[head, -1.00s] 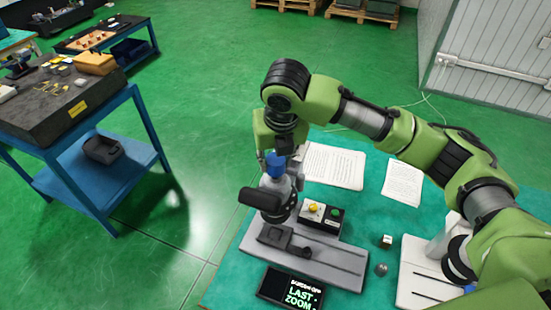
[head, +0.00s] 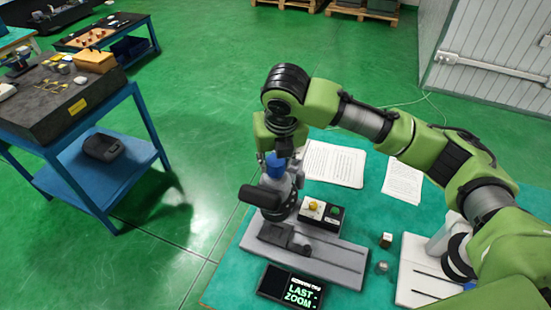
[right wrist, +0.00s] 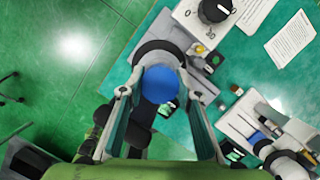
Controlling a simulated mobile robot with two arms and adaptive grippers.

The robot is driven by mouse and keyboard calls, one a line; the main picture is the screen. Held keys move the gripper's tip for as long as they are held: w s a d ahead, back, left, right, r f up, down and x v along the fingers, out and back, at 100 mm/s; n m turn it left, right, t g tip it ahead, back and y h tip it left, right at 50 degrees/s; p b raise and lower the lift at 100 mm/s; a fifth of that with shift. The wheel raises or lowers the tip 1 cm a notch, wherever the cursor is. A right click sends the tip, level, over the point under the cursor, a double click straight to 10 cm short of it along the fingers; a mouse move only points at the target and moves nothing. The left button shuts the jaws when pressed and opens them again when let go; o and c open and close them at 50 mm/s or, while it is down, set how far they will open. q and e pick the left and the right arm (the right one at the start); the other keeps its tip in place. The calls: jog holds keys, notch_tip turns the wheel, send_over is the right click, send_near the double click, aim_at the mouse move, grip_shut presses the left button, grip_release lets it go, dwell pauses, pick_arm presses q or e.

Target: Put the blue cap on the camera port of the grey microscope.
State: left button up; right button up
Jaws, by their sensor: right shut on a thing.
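The blue cap (head: 275,160) is at the upper end of the grey microscope (head: 276,196), among my right gripper's fingers. My right gripper (head: 278,152) points down and is shut on the cap. In the right wrist view the cap (right wrist: 160,85) shows as a blue disc between the two fingers (right wrist: 158,98), with a dark round part of the microscope behind it. The camera port is hidden under the cap and gripper, so I cannot tell whether the cap touches it or sits straight. My left gripper is not in view.
A control box (head: 322,210) and a dark screen (head: 290,287) stand by the microscope on the teal table (head: 225,282). A white instrument (head: 420,278) is at the right, partly behind my arm. Papers (head: 334,164) lie behind. Two small objects lie between the instruments.

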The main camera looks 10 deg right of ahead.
jog(key=shift+f, duration=0.45)
dwell(0.6)
jog(key=o, duration=1)
jog(key=shift+o, duration=0.2)
jog(key=o, duration=0.5)
jog(key=shift+r, duration=3.5)
